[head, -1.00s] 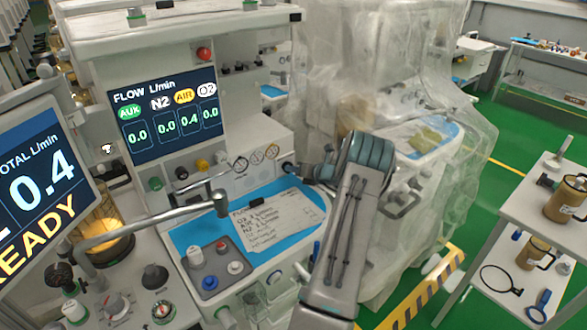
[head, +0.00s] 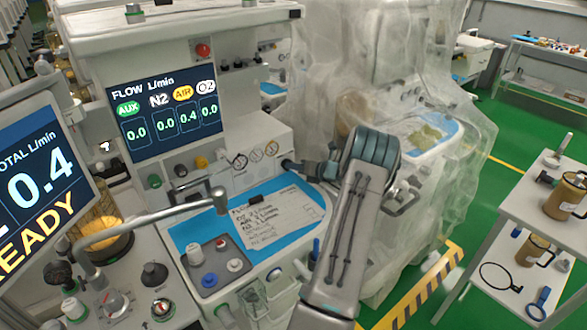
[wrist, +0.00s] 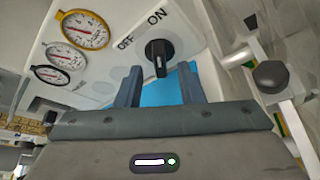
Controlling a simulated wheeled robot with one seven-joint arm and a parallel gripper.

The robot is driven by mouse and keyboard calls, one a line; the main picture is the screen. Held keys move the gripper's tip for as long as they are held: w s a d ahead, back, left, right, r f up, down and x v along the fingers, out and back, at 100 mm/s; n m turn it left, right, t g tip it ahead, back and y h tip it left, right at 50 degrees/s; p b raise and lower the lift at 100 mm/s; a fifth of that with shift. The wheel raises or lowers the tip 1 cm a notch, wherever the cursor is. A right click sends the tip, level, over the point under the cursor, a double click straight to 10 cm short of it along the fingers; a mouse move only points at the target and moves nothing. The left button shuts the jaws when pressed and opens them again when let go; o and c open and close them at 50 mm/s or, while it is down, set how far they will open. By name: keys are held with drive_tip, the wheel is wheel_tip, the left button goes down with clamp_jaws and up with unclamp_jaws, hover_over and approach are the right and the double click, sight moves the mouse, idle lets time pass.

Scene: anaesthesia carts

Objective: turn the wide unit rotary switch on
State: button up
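My gripper (wrist: 160,84) is open, with one grey finger at each side below the knob. The knob shows in the gap just beyond the fingertips, and no contact is visible. In the head view my gripper (head: 306,170) reaches left to the panel beside the gauges and largely hides the switch.
Three round gauges (wrist: 85,30) sit left of the switch. A blue work surface (head: 300,198) with a written sheet (head: 275,220) lies below. A metal arm (head: 150,220) crosses at left. A plastic-draped unit (head: 335,75) stands close behind my arm. A white rail (wrist: 285,85) is at right.

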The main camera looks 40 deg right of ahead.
drive_tip(key=b+v, duration=0.1)
drive_tip(key=v, duration=1.1)
drive_tip(key=shift+s+d+b, duration=0.1)
drive_tip(key=shift+b, duration=0.25)
drive_tip(key=shift+f, duration=0.1)
